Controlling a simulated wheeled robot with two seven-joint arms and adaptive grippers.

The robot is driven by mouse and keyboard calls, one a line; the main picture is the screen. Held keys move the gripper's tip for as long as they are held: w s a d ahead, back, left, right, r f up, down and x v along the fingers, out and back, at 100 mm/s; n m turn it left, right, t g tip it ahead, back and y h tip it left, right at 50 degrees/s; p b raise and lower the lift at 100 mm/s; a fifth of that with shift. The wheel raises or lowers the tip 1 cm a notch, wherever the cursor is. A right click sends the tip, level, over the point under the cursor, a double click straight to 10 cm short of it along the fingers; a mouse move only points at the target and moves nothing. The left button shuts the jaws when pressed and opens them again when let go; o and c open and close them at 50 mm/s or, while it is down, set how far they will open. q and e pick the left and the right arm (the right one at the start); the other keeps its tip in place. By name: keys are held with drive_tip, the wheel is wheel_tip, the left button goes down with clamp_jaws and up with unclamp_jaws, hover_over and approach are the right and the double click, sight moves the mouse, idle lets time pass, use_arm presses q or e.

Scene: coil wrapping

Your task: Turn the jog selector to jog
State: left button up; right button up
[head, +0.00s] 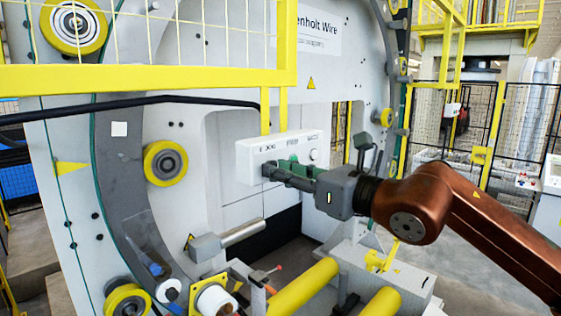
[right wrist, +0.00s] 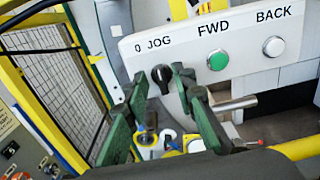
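A white control box (head: 300,148) is mounted on the wrapping machine. In the right wrist view its face (right wrist: 240,45) carries a black jog selector knob (right wrist: 162,76) under the labels "0" and "JOG", and its grip looks roughly upright; I cannot tell for sure which mark it points to. My right gripper (head: 272,172) reaches the box's left end from the right. In the wrist view its green fingers (right wrist: 160,82) stand apart, one on each side of the knob; firm contact is not clear. In the head view the fingers hide the knob. My left gripper is not in view.
A green FWD button (right wrist: 218,61) and a white BACK button (right wrist: 274,46) sit right of the knob. A yellow guard rail (head: 150,78) crosses the upper left. Yellow rollers (head: 303,286) and a grey metal bar (head: 228,238) lie below the box.

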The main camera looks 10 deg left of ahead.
drive_tip(key=shift+w+a, duration=0.15)
drive_tip(key=shift+w, duration=0.05)
drive_tip(key=shift+c, duration=0.5)
clamp_jaws()
